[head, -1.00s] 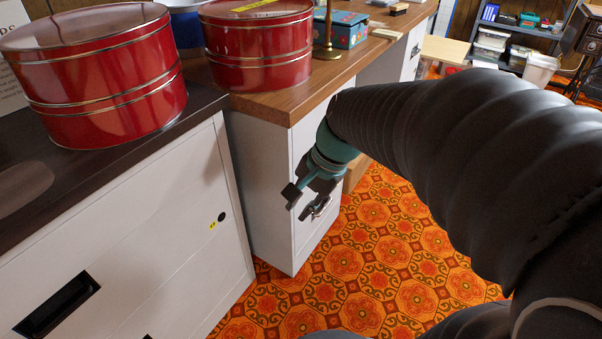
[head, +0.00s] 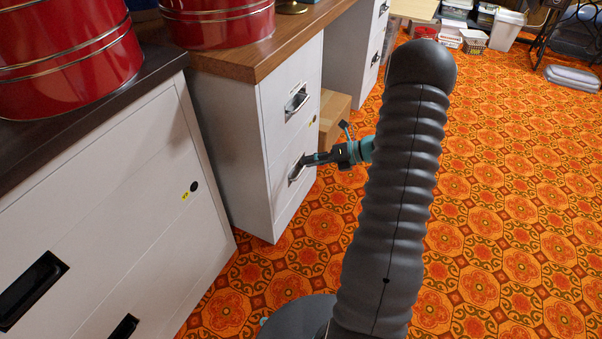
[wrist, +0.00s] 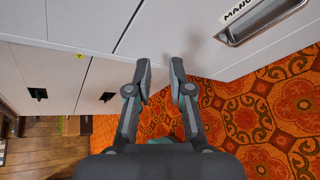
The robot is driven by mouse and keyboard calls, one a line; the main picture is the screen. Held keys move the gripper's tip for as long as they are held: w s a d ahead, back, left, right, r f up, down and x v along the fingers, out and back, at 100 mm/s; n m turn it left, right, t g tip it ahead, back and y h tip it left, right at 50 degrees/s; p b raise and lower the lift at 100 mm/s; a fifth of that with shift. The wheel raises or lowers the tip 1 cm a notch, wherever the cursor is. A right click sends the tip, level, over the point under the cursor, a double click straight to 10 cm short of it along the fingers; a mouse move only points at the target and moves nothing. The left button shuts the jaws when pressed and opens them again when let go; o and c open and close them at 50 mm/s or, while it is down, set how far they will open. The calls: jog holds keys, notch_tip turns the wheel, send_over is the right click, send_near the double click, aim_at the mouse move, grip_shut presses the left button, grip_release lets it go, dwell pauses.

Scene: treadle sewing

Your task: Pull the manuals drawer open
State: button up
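The white drawer cabinet (head: 245,125) stands under the wooden desktop. Its front has an upper metal handle (head: 297,102) and a lower handle (head: 297,168); both drawers look shut. In the wrist view, a white label starting "MANU" (wrist: 240,11) sits beside a metal cup handle (wrist: 266,20) at the upper right. My gripper (head: 308,159) points left at the cabinet front and overlaps the lower handle in the head view. In the wrist view, my gripper (wrist: 160,68) has its fingers apart with nothing between them. The labelled handle is off to the right of the fingers.
A white cabinet (head: 110,190) with dark recessed handles stands at near left. Red tins (head: 60,55) sit on top. A cardboard box (head: 333,118) stands behind the drawer cabinet. The orange patterned floor (head: 500,220) is clear at right.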

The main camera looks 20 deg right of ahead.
aim_at(302, 171)
jog(key=d+f+m+t+h, duration=0.2)
jog(key=d+f+m+t, duration=0.3)
jog(key=d+f+m, duration=0.65)
jog(key=shift+n, duration=0.75)
jog(key=x, duration=0.5)
jog(key=a+b+x, duration=0.1)
jog(key=x, duration=0.4)
jog(key=s+x, duration=0.1)
jog(key=x, duration=0.4)
jog(key=shift+a+f, duration=0.2)
grip_shut()
